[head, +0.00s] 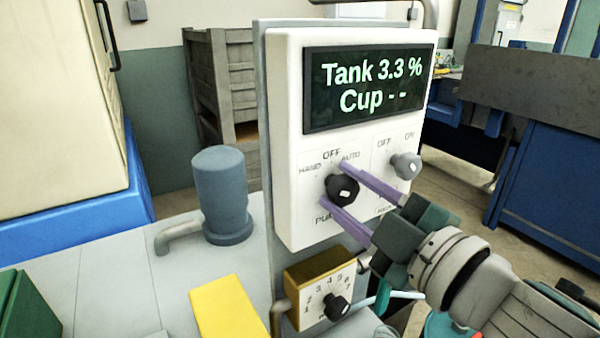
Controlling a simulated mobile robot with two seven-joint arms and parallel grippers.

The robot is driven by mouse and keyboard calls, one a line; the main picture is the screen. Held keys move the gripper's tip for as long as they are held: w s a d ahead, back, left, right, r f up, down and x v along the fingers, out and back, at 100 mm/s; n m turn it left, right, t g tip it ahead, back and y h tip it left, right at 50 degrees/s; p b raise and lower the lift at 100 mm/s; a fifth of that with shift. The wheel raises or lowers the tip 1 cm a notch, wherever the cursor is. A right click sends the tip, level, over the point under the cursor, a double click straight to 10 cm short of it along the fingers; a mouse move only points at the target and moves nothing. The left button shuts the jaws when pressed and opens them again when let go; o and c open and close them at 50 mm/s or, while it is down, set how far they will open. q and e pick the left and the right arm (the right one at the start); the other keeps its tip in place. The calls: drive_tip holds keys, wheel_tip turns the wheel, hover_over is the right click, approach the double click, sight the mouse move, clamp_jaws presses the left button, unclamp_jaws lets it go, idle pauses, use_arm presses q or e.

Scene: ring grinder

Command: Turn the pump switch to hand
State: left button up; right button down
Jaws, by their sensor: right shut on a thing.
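The pump switch (343,190) is a dark round knob with a small white mark, on the lower left of the white control panel (283,130). HAND is printed at its upper left, OFF above it and AUTO at its upper right. I cannot tell which label it points to. My right gripper (338,188) comes in from the lower right. Its two purple fingers are shut on the knob, one above and one below. The label under the knob is partly covered by the lower finger. My left gripper is not in view.
A grey knob (405,166) with OFF and ON labels sits right of the switch. The display (368,86) reads "Tank 3.3 %" and "Cup - -". Below the panel is a yellow dial box (316,290) with a black knob. A blue-grey motor-like cylinder (219,190) stands to the left.

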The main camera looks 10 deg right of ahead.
drive_tip(key=shift+c, duration=1.9)
unclamp_jaws()
drive_tip(key=shift+s, duration=0.1)
drive_tip(key=v, duration=0.9)
drive_tip(key=shift+s+d+b, duration=0.15)
drive_tip(key=shift+s+b, duration=0.2)
drive_tip(key=shift+b, duration=0.05)
